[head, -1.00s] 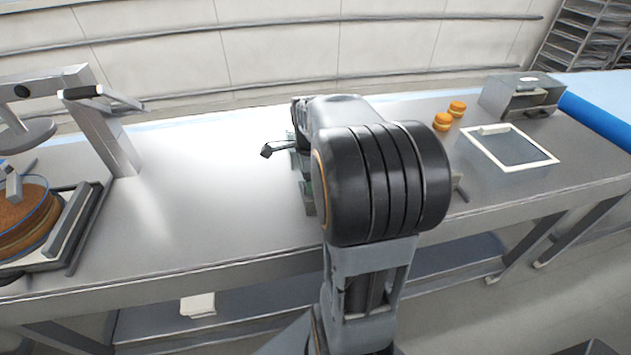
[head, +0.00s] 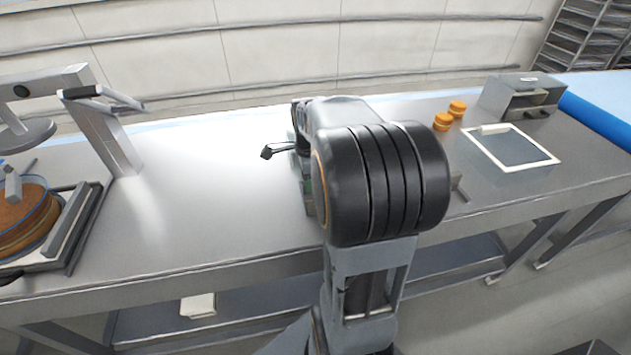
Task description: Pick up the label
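I cannot make out the label for certain. A small pale piece (head: 494,129) lies at the far edge of a white-framed dark panel (head: 545,160) on the right of the bench, and a small white patch (head: 527,79) shows on top of a grey box (head: 497,97) behind it. I cannot tell whether either is the label. My own arm fills the middle of the head view and hides my gripper and the bench behind it. Whether the gripper holds anything is hidden.
Two orange rounds (head: 442,122) stand left of the grey box. A dark-tipped lever (head: 267,152) sticks out left of my arm. A press-like stand (head: 107,135) and a brown filled round (head: 25,205) are at the far left. The steel bench (head: 200,190) between is clear.

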